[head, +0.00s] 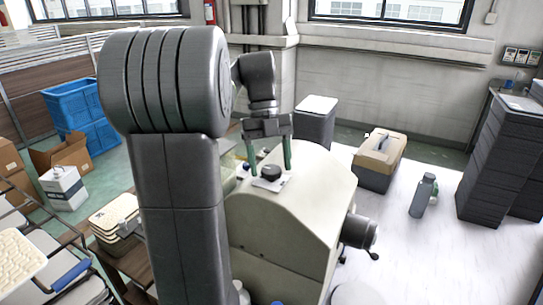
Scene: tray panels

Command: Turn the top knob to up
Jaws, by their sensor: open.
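The top knob (270,171) is a dark round knob on a pale plate on top of a beige curved housing (290,215). My gripper (269,158) points down right over it. Its two green fingers are open and apart, one to the left and one to the right of the knob. Whether the fingers touch the knob cannot be told. The knob's pointing direction is too small to read. My arm covers the left part of the housing.
A dark cylindrical part with a lever (360,232) sticks out from the housing's right side. A small blue-topped item (244,168) sits left of the knob. A grey bottle (423,195), a tan-lidded bin (379,160) and dark stacked crates (500,160) stand at right.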

